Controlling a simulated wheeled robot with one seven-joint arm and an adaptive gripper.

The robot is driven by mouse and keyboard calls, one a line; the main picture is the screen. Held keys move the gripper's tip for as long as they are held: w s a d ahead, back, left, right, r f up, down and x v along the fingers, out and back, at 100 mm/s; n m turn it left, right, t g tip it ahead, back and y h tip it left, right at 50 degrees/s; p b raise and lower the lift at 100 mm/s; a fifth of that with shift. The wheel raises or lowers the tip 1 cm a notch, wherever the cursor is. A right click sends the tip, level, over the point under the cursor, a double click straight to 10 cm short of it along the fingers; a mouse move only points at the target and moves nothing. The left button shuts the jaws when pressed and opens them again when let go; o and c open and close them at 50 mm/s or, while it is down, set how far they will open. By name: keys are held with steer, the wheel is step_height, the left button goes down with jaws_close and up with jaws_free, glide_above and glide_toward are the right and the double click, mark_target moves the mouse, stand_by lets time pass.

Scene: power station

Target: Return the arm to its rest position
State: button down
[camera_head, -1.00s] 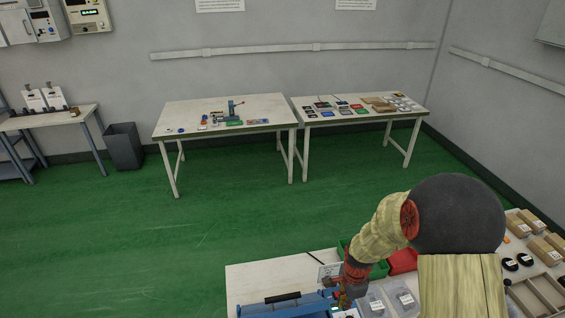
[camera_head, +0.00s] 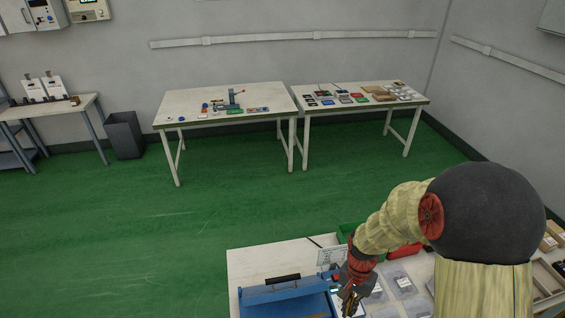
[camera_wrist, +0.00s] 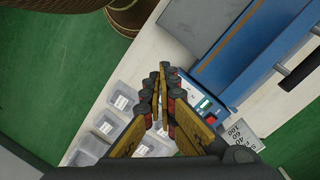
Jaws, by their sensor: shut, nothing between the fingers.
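My gripper (camera_head: 348,299) is at the end of my arm, low over the near table (camera_head: 250,262) at the bottom of the head view. In the wrist view my gripper (camera_wrist: 161,70) has its fingertips together, with nothing between them. My arm bends down from a large dark joint at the right of the head view. The fingers appear above the table, beside the blue device (camera_head: 280,295) with a black handle, which also shows in the wrist view (camera_wrist: 250,50). My arm hides part of the table's right side.
Clear plastic bins (camera_head: 398,281) stand beside my gripper, with green and red bins (camera_head: 405,250) behind. A small sign (camera_head: 330,256) stands on the table. Two tables (camera_head: 225,100) (camera_head: 360,95) with small parts are at the back wall. A grey waste bin (camera_head: 123,135) stands left. Green floor between is clear.

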steer(key=s+a+r+n+t+b, duration=0.1)
steer(key=s+r+n+t+b, duration=0.6)
steer(key=s+r+b, duration=0.4)
step_height(320, 180, up, 4)
steer(key=b, duration=0.5)
steer(key=shift+s+r+n, duration=0.15)
steer(key=shift+n, duration=0.25)
steer(key=shift+d, duration=0.1)
stand_by(1.2)
